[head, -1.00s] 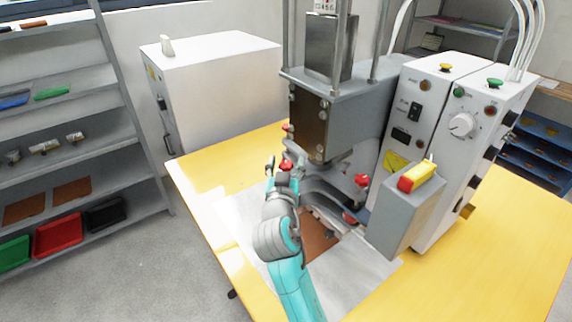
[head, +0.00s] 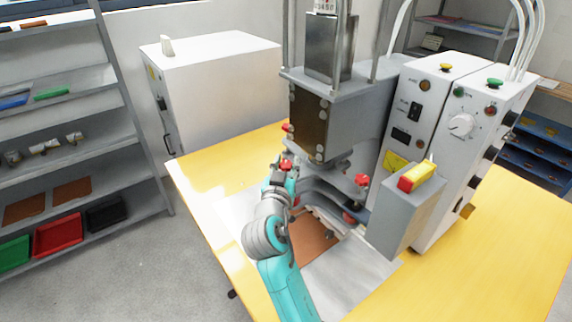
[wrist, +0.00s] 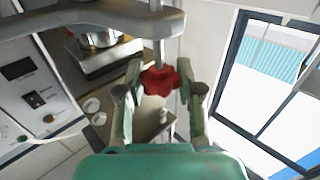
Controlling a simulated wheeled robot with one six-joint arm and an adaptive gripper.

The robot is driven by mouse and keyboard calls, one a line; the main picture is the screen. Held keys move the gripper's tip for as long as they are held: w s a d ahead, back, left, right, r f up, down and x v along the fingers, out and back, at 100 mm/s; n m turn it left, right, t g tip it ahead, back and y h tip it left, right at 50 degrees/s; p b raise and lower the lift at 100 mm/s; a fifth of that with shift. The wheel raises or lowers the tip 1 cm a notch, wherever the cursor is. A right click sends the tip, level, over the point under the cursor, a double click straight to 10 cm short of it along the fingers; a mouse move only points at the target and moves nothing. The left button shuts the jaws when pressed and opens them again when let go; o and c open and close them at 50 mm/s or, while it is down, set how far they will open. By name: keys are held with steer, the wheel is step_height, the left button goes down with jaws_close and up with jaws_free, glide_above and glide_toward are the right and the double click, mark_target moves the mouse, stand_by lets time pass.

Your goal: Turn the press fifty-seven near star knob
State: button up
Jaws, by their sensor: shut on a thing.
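The press (head: 345,100) stands on the yellow table. A red star knob (head: 286,165) on its near left side sits at the tip of my gripper (head: 281,175). In the wrist view the red star knob (wrist: 160,79), on a metal stem, lies between the two fingers of my gripper (wrist: 160,90), which is shut on it. Other red star knobs show on the press: one at the right (head: 362,180), one behind at the left (head: 287,127), and one low at the right, partly hidden. I cannot read a press number.
A grey box with a red and yellow switch (head: 418,176) stands right of the press, before white control cabinets (head: 420,110). A brown sheet (head: 314,243) lies under the press. A shelf (head: 70,150) stands at the left. The table's left front is clear.

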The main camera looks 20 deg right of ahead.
steer(key=m+g+h, duration=0.5)
steer(key=h, duration=0.1)
steer(key=m+g+h, duration=0.1)
steer(key=m+g, duration=0.1)
steer(key=g, duration=0.1)
steer(key=m+g+h, duration=0.2)
steer(key=m+g, duration=0.1)
steer(key=g, duration=0.1)
steer(key=shift+g, duration=0.3)
steer(key=shift+m, duration=0.3)
steer(key=o, duration=1.2)
steer(key=a, duration=0.4)
steer(key=s+a, duration=0.1)
steer(key=a, duration=0.3)
steer(key=s+a, duration=0.1)
steer(key=a, duration=0.2)
steer(key=shift+a, duration=0.4)
